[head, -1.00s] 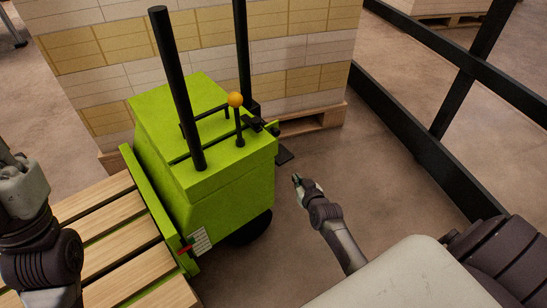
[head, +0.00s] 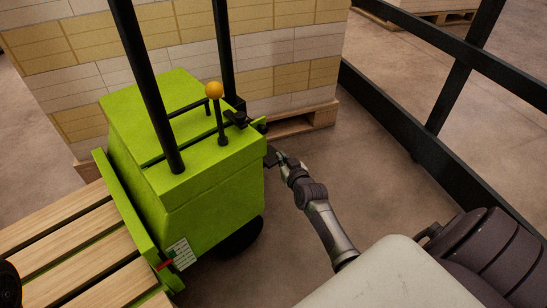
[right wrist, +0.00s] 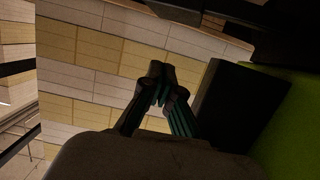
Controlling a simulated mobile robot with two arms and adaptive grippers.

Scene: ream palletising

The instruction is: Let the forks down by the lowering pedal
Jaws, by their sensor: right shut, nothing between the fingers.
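The green pallet truck (head: 190,190) stands left of centre in the head view. A small black pedal (head: 270,157) sticks out low from its right side. My right gripper (head: 279,157) is shut and empty, with its fingertips right at the pedal; whether they touch cannot be told. In the right wrist view the closed fingers (right wrist: 160,82) point ahead, and a dark flat plate (right wrist: 240,108), seemingly the pedal, lies just right of them beside the green body. The forks are hidden under the wooden pallet (head: 75,235).
A lever with an orange knob (head: 214,90) and black posts rise from the truck. A stack of white and yellow reams (head: 290,60) on a pallet (head: 305,122) stands behind. A black rail (head: 410,130) bounds the right; the floor between is clear.

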